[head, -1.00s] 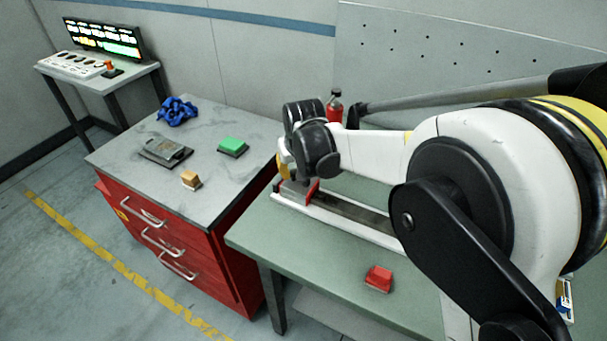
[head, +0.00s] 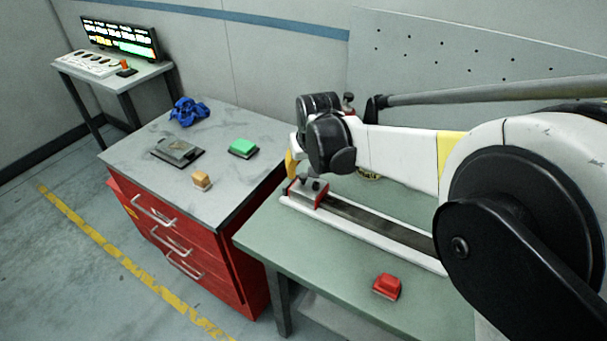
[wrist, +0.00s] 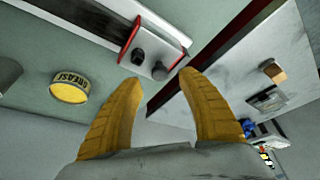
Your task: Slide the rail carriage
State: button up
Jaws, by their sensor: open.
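The rail carriage (head: 306,196) is a small grey block with red sides and dark knobs on top. It sits at the left end of the long pale rail (head: 385,230) on the green table. In the wrist view the carriage (wrist: 158,45) lies just beyond my gripper's fingertips, its two dark knobs facing them. My gripper (wrist: 162,82) has its yellow fingers spread, with nothing between them. In the head view it is near the carriage, mostly hidden behind my wrist. I see no clear contact.
A red block (head: 386,286) lies on the green table in front of the rail. A yellow-faced round thing (wrist: 70,87) stands beside the rail. A grey-topped red drawer cabinet (head: 215,190) to the left holds a green block (head: 243,147) and several small things.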

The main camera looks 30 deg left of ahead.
aim_at(307, 196)
jog(key=v, duration=0.8)
jog(key=shift+s+r, duration=0.15)
jog(key=shift+r, duration=0.15)
jog(key=shift+d, duration=0.1)
